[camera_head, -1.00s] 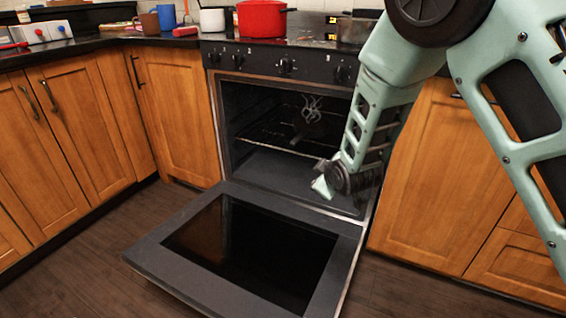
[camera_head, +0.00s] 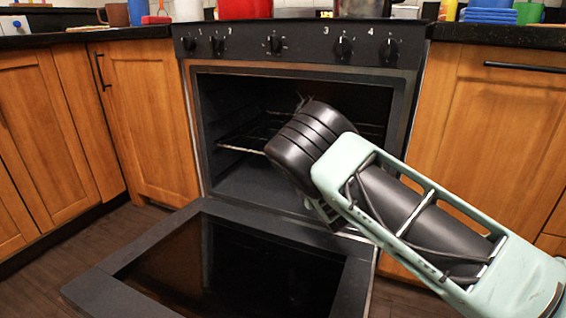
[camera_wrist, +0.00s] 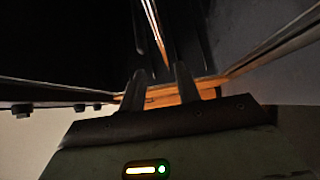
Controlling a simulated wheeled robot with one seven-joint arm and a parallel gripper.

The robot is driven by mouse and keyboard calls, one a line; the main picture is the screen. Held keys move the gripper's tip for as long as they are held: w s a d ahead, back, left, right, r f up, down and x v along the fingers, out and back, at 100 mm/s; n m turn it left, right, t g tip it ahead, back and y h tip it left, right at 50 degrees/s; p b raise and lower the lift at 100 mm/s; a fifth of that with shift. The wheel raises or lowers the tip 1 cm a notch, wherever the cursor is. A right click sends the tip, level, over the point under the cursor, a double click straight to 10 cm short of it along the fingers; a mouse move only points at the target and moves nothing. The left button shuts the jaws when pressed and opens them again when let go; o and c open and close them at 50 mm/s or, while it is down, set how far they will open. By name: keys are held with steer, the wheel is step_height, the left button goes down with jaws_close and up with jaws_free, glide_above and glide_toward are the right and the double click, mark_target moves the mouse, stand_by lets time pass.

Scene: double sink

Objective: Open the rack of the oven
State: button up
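The oven (camera_head: 275,45) stands with its door (camera_head: 130,258) folded down, open. A wire rack (camera_head: 242,148) shows inside the dark cavity, its left part visible and the rest hidden by my arm. My arm reaches in from the right, its black wrist part in front of the cavity. My gripper is mostly hidden behind it in the head view. In the wrist view, my gripper (camera_wrist: 160,76) has two dark fingers spread apart with a gap between them and nothing seen held. A thin bright bar (camera_wrist: 155,28) runs beyond the fingertips; I cannot tell whether it belongs to the rack.
Oven knobs (camera_head: 275,45) line the front panel above the opening. A red pot (camera_head: 245,9) stands on top. Wooden cabinets flank the oven on the left (camera_head: 150,120) and right (camera_head: 500,130). The open door spreads over the floor in front of the oven.

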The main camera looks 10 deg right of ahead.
steer(key=shift+w+a+b, duration=0.35)
steer(key=shift+w+b, duration=0.6)
steer(key=shift+w, duration=1.4)
steer(key=shift+w+a+b, duration=0.4)
steer(key=shift+w+b, duration=0.6)
steer(key=shift+w, duration=1.3)
steer(key=shift+w+a+b, duration=0.35)
steer(key=shift+w+b, duration=0.6)
steer(key=shift+w, duration=1.4)
jaws_close()
